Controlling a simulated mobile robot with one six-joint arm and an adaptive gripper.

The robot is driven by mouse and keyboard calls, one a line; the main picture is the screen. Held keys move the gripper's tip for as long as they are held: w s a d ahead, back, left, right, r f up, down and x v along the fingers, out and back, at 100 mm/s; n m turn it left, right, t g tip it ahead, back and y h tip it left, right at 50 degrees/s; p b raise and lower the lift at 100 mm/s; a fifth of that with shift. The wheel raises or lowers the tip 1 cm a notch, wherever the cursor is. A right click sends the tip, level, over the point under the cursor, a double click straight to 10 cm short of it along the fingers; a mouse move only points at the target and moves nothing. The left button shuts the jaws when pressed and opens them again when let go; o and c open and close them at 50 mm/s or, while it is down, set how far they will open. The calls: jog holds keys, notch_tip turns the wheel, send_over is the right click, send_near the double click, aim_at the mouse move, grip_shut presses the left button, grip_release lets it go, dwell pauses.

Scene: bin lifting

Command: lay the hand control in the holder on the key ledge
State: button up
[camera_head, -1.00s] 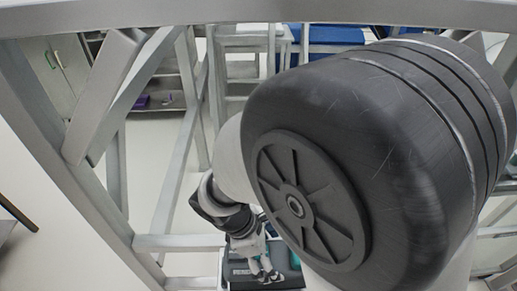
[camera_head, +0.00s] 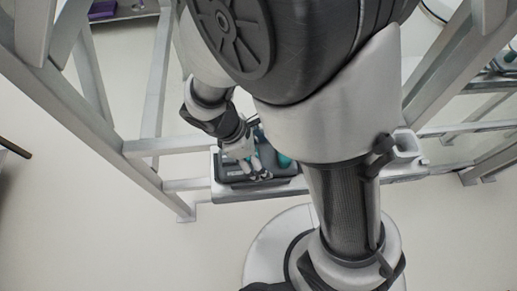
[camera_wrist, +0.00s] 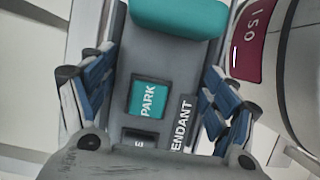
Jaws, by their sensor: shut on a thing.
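My gripper (camera_wrist: 157,95) has its blue-padded fingers on both sides of the grey hand control (camera_wrist: 178,76) and is shut on it. The control has a teal rounded end and labels reading PARK and PENDANT. In the head view, my gripper (camera_head: 258,175) points down over a dark tray-like holder (camera_head: 229,189) on the pale key ledge (camera_head: 230,198). A teal part of the control (camera_head: 285,161) shows beside my fingers. The control's underside is hidden, so I cannot tell whether it touches the holder.
Pale metal frame bars (camera_head: 150,145) stand left of the ledge, with more bars on the right. The floor (camera_head: 120,240) in front is clear at lower left. A purple item (camera_head: 103,8) lies far back at upper left. My own arm covers much of the head view.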

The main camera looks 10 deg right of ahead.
jog(key=o, duration=1.8)
jog(key=shift+c, duration=0.2)
jog(key=p+v, duration=0.5)
jog(key=v, duration=0.7)
notch_tip(320, 180, up, 8)
jog(key=m+t+y, duration=0.1)
jog(key=m+y, duration=0.2)
jog(key=m, duration=0.4)
send_over(267, 160)
jog(key=s+d+r+m+t+y, duration=0.1)
jog(key=s+d+r+m+t, duration=0.2)
jog(key=s+d+r+m, duration=0.3)
jog(key=shift+s+d+r+m+t, duration=0.25)
jog(key=shift+d+r+m+t, duration=0.25)
jog(key=shift+m, duration=1.8)
jog(key=shift+r, duration=0.15)
